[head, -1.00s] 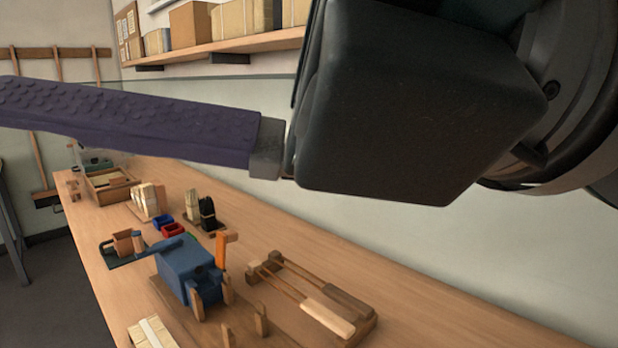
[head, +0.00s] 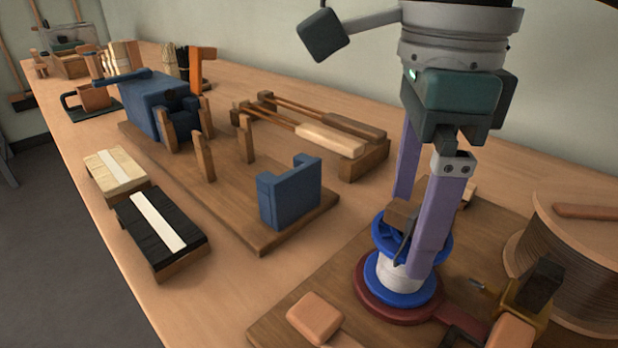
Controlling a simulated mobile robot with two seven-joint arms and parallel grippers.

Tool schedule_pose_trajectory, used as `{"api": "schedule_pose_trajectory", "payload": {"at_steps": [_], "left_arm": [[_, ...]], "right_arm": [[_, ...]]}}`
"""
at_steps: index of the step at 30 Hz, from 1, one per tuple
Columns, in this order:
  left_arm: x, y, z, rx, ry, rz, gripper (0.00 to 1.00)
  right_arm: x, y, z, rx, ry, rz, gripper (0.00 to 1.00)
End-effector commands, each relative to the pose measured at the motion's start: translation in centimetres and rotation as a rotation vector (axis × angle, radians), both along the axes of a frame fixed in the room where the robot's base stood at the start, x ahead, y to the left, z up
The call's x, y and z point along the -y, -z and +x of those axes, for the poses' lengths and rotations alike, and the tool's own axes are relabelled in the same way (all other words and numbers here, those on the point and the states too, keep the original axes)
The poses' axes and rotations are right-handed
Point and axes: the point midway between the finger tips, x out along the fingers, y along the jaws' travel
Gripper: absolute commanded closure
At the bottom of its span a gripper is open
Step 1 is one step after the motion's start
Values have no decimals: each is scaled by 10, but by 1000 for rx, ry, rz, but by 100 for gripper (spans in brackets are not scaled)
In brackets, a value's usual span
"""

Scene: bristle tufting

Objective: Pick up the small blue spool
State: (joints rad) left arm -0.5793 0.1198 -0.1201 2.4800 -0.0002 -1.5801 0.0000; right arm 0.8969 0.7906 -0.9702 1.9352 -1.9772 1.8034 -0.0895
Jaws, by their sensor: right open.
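The small blue spool (head: 387,288) stands upright on a dark red round base (head: 372,310) at the lower right. It has blue flanges and a whitish core. My right gripper (head: 408,238) reaches down from above with its two purple fingers apart. One finger passes in front of the spool and the other goes down behind it, its tip hidden. Whether either finger touches the spool cannot be told. A small brown block with a dark strip sits at the spool's top, between the fingers. My left gripper is out of view.
A large wound reel (head: 575,265) stands close to the right. An orange-brown block (head: 315,317) lies at the front left of the spool. A blue bracket (head: 290,192) stands on a wooden board further left. Black-bristled (head: 165,235) and pale brushes lie near the bench's left edge.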

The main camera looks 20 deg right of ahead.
Motion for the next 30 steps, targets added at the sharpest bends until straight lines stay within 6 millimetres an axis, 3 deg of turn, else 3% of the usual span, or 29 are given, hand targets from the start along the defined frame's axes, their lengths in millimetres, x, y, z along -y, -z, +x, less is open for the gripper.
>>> {"api": "schedule_pose_trajectory", "payload": {"at_steps": [12, 21, 30], "left_arm": [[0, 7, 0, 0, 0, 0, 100], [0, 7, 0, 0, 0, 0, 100], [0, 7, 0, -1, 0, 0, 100]], "right_arm": [[-2, 54, -2, -2, -2, 5, 0], [-2, 58, -2, 1, -2, 3, 1], [-2, 58, -2, 1, -2, 4, 35]]}}
